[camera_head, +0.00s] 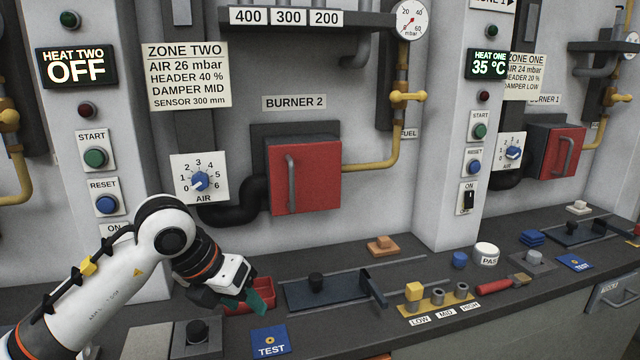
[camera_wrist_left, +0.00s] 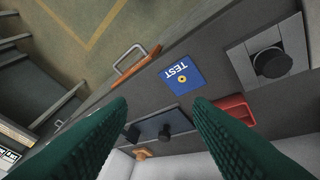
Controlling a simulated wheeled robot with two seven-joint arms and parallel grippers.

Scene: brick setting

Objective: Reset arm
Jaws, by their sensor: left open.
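My left arm (camera_head: 105,270) comes in from the lower left in the head view. My left gripper (camera_head: 258,303) hangs over the dark counter beside a red tray (camera_head: 262,284), partly covering it. In the left wrist view its two green fingers (camera_wrist_left: 160,125) stand wide apart with nothing between them. The blue TEST card (camera_head: 270,342) lies on the counter just in front of the gripper; it also shows in the left wrist view (camera_wrist_left: 182,75). My right gripper is in neither view.
A black-knobbed plate (camera_head: 195,338) sits left of the card. A dark slide block (camera_head: 325,292) and a yellow LOW/MID/HIGH holder (camera_head: 435,304) stand to the right. The wall behind carries a red burner box (camera_head: 318,175), an air dial (camera_head: 200,180) and buttons (camera_head: 95,157).

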